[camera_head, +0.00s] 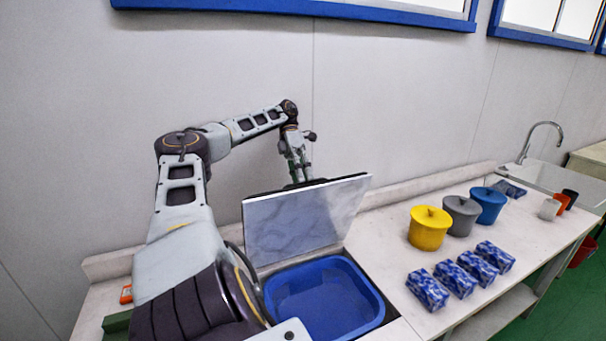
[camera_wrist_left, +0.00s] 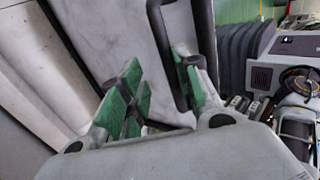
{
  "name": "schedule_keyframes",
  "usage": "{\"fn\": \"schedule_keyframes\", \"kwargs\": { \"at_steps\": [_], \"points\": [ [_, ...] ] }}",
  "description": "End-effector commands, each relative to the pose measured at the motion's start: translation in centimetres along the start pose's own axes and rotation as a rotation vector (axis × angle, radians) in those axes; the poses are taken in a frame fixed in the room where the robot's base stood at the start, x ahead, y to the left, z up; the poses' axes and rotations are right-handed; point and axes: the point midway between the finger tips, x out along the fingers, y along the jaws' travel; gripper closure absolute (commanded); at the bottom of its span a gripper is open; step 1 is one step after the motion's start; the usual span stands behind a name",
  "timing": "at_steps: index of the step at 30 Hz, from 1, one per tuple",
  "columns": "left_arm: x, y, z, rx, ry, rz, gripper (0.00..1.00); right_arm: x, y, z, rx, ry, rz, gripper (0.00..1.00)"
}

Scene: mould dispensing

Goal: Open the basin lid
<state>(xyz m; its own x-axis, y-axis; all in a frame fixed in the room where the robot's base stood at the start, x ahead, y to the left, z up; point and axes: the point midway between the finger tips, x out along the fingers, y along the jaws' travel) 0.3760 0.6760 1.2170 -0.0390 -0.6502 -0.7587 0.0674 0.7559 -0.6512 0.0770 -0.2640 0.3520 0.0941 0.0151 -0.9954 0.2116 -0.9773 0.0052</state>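The basin lid (camera_head: 300,220) is a pale marbled panel, raised to a steep tilt at the back of the blue basin (camera_head: 322,296), whose inside shows and looks empty. My left gripper (camera_head: 298,174) is behind the lid near its top edge, fingers pointing down. In the left wrist view, my left gripper's green fingers (camera_wrist_left: 160,90) are apart, with a visible gap. A dark bar handle (camera_wrist_left: 165,45) on the lid (camera_wrist_left: 105,35) runs beside the right-hand finger; I cannot tell whether they touch. My right gripper is not in view.
A sink tap (camera_head: 545,132) is farther right. The wall is close behind my left arm.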

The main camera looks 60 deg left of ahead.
Motion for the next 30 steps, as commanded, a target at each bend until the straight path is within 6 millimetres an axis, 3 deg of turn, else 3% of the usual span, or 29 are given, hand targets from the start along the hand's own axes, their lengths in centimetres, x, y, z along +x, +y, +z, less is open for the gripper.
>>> {"fn": "schedule_keyframes", "kwargs": {
  "at_steps": [1,3,30],
  "points": [
    [0.88,0.9,-0.24,-0.015,0.017,0.003,0.74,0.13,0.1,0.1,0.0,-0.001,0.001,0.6],
    [0.87,0.88,-0.24,-0.015,0.017,0.003,0.67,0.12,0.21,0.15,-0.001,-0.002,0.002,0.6],
    [0.5,0.59,-0.3,-0.016,0.018,0.005,0.67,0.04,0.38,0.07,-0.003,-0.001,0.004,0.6]
  ]
}}
